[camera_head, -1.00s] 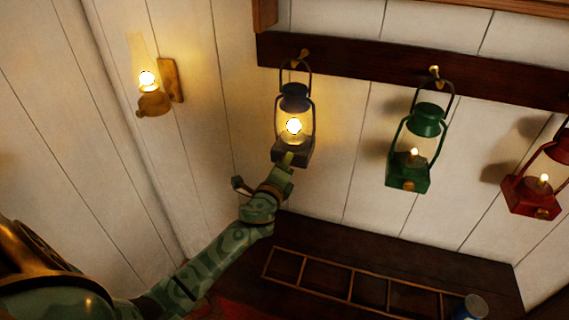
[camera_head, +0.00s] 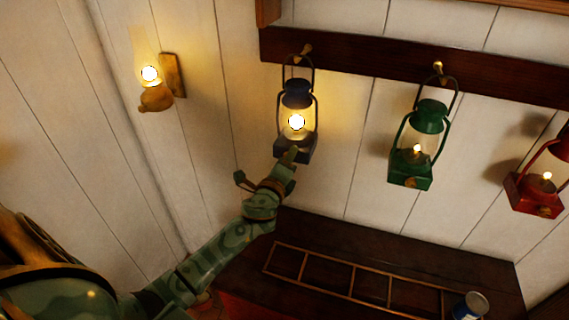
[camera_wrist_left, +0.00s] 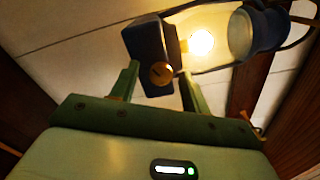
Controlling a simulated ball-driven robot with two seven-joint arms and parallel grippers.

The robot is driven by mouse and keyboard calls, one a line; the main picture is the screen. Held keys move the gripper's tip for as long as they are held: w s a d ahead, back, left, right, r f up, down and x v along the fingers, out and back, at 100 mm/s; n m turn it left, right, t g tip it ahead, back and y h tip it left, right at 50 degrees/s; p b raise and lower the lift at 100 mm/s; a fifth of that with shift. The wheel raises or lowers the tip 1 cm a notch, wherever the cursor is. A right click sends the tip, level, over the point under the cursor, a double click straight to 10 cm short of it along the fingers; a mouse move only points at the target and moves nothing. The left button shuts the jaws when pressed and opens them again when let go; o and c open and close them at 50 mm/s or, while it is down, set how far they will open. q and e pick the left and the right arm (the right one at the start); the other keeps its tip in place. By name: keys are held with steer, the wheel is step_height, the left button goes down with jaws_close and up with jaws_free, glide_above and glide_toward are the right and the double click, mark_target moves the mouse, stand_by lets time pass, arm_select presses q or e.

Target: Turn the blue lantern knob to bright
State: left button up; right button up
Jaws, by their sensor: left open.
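The blue lantern (camera_head: 296,92) hangs from a hook on the dark rail, with a bright white-yellow flame in its glass. In the left wrist view its dark square base (camera_wrist_left: 150,45) and glowing glass fill the top, and its round brass knob (camera_wrist_left: 161,73) faces the camera. My left gripper (camera_head: 288,156) is at the front of the lantern's base. In the left wrist view the fingers (camera_wrist_left: 160,76) are open, one on each side of the knob, with visible gaps. The gripper hides the knob in the head view. My right gripper is not in view.
A green lantern (camera_head: 428,118) and a red lantern (camera_head: 534,195) hang to the right with small flames. A lit wall lamp (camera_head: 155,98) is at the left. Below are a dark surface with a wooden rack (camera_head: 352,281) and a blue can (camera_head: 470,305).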

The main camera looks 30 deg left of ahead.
arm_select(q)
steer(key=b+v, duration=0.2)
steer(key=v, duration=1.4)
steer(key=shift+s, duration=0.2)
